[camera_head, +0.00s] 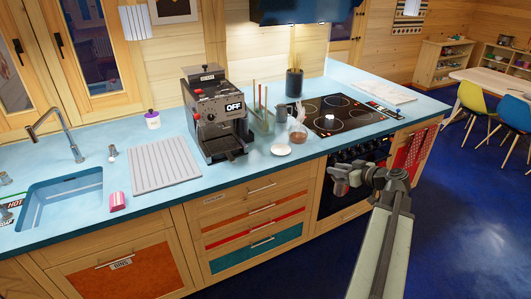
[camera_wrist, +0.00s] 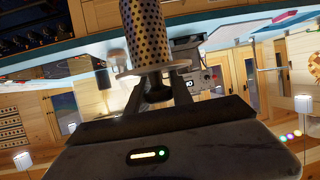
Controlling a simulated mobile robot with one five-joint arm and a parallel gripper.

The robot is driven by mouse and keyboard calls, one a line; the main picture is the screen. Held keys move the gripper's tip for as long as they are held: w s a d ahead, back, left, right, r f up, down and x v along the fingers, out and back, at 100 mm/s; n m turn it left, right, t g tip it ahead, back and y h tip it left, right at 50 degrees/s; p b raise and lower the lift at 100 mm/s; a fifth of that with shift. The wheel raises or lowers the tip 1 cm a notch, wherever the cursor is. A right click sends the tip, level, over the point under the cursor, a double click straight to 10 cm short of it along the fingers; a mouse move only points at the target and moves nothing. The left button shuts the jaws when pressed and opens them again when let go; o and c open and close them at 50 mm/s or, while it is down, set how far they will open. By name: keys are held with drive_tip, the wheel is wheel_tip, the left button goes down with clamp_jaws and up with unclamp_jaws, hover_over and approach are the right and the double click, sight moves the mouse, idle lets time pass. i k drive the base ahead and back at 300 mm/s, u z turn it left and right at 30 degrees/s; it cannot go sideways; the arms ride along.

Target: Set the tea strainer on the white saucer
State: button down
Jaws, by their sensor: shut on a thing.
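The tea strainer (camera_wrist: 143,30) is a brass-coloured perforated cylinder with a pale disc at one end. My gripper (camera_wrist: 153,82) is shut on it at the disc end in the wrist view. In the head view my gripper (camera_head: 345,180) is in front of the oven, at the front of the counter and right of the saucer; the strainer is too small to make out clearly there. The white saucer (camera_head: 281,149) lies near the counter's front edge, right of the coffee machine, and looks empty.
The coffee machine (camera_head: 215,115) stands left of the saucer. A brown round object (camera_head: 298,137) sits close behind the saucer to the right. The hob (camera_head: 345,112) carries a small white object. A ribbed grey mat (camera_head: 165,166) and a pink object (camera_head: 118,201) lie further left.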

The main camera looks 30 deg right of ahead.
sight(280, 149)
drive_tip(key=u, duration=0.1)
drive_tip(key=i, duration=1.25)
drive_tip(key=u, duration=0.05)
